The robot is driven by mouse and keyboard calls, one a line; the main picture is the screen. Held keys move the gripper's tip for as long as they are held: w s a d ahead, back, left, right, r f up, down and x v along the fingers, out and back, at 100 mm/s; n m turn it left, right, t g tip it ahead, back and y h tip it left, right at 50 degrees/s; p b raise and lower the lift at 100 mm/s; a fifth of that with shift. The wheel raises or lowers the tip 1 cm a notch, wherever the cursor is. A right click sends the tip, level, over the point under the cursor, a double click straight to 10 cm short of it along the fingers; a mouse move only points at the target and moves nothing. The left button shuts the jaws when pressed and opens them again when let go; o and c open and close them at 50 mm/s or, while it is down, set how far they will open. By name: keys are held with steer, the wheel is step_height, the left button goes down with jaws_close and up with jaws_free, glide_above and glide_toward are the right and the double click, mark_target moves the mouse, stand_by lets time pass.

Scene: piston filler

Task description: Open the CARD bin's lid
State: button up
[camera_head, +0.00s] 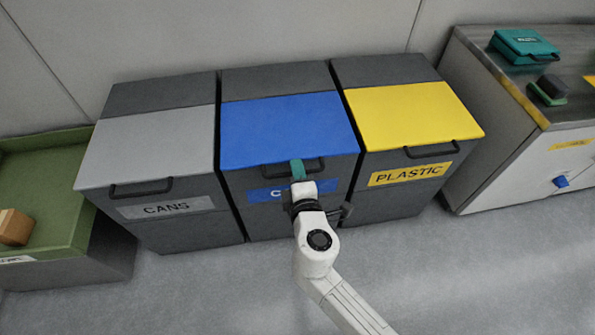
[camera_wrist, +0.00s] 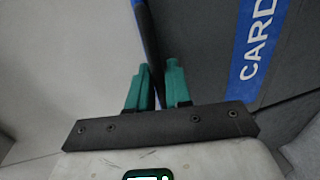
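The CARD bin (camera_head: 235,190) is the middle of three dark grey bins. Its blue lid (camera_head: 285,125) lies flat, closed, with a dark bar handle (camera_head: 270,172) at its front edge. My gripper (camera_head: 298,170) is at this handle, its green fingertips over the middle of the bar. In the wrist view, the fingers of my gripper (camera_wrist: 159,85) stand close on both sides of the thin dark bar and appear shut on it. The blue CARD label (camera_wrist: 257,45) is to the right there. In the head view my arm partly covers the label.
The CANS bin (camera_head: 150,140) with a grey lid stands at left, and the PLASTIC bin (camera_head: 415,115) with a yellow lid at right, both closed and close beside. A cabinet (camera_head: 510,150) is further right, a green container (camera_head: 60,190) far left. The floor in front is clear.

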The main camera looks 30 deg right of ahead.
jaws_close()
steer(key=shift+r, duration=0.1)
